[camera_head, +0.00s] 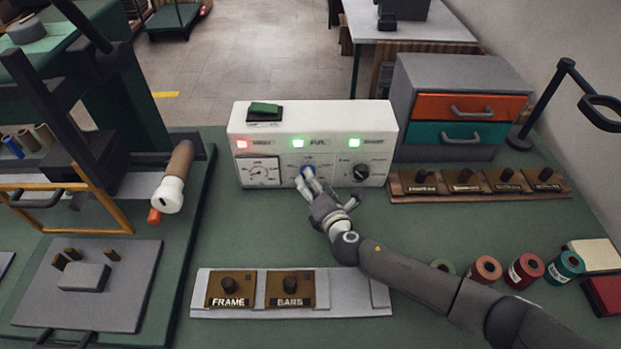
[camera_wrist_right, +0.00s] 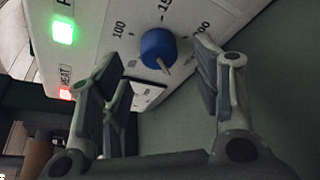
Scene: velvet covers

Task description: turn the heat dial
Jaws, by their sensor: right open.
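The white control box (camera_head: 312,120) stands at the back of the green bench. Its blue dial (camera_head: 309,171) is on the front face, largely covered by my right gripper in the head view. In the right wrist view the blue dial (camera_wrist_right: 158,48) shows clearly, with a pale pointer and a printed scale with 100 and 200 readable. My right gripper (camera_head: 307,183) is open. Its fingers are on either side of the dial in the wrist view (camera_wrist_right: 157,62); I cannot tell whether they touch it. My left gripper is not in view.
The box also has a gauge (camera_head: 262,172), a black knob (camera_head: 361,172), a green rocker switch (camera_head: 264,107) and red and green lights. A knob panel (camera_head: 291,306) lies in front; a drawer unit (camera_head: 459,70) stands right.

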